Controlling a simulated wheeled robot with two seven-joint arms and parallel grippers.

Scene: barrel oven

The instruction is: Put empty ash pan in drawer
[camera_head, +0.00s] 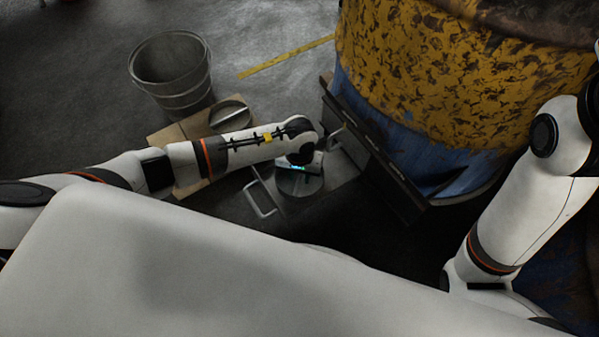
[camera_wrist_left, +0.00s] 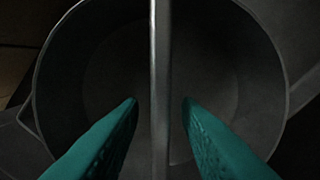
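A round dark pan (camera_head: 297,187) with low walls sits within the pulled-out drawer (camera_head: 338,172) at the foot of the barrel, partly hidden under my left wrist. In the left wrist view the pan (camera_wrist_left: 60,95) fills most of the picture, with a straight bar handle (camera_wrist_left: 160,60) across its middle. My left gripper (camera_wrist_left: 159,101) is open, one teal finger on each side of the bar, with a visible gap on both sides. The pan's inside looks dark and empty. My right arm shows at the right, but its gripper is out of view.
A metal bucket (camera_head: 172,75) stands at the upper left. Another round pan (camera_head: 230,115) with a bar sits on a tan board (camera_head: 165,135). The yellow and blue barrel (camera_head: 440,75) blocks the right. A metal handle (camera_head: 262,200) is at the drawer's front.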

